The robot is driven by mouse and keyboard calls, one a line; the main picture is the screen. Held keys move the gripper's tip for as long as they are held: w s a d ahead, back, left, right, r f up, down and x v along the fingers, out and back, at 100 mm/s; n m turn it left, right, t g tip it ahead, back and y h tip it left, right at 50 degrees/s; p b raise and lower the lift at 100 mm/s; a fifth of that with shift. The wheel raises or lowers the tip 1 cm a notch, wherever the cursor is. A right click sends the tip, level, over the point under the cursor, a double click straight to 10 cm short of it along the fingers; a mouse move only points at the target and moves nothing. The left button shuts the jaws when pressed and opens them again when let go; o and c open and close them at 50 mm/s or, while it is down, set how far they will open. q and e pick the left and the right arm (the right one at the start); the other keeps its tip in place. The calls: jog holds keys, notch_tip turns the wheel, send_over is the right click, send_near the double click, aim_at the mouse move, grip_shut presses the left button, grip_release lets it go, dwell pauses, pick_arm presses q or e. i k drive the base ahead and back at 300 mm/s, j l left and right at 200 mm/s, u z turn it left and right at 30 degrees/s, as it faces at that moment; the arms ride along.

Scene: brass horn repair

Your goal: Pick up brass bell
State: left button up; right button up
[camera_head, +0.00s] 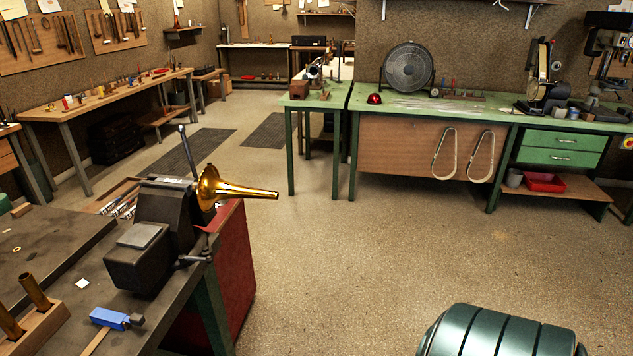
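The brass bell (229,190) is a shiny golden flared horn at the left of the head view. It lies roughly level, with its wide mouth to the left and its narrow end pointing right, past the bench edge over the floor. It sits right beside a dark bench vise (160,232); I cannot tell whether the vise jaws hold it or it is only in front of them. Neither of my grippers shows in this view.
The dark workbench (50,235) carries a blue tool (110,318) and a wooden block (40,325) with brass tubes. A red cabinet (232,265) stands below the vise. A dark green ribbed object (500,335) is at bottom right. The middle floor is clear.

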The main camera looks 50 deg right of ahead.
aim_at(212, 189)
jog(key=z, duration=0.35)
jog(key=l+z, duration=0.1)
jog(key=z, duration=0.25)
jog(key=i+z, duration=0.1)
jog(key=z, duration=0.25)
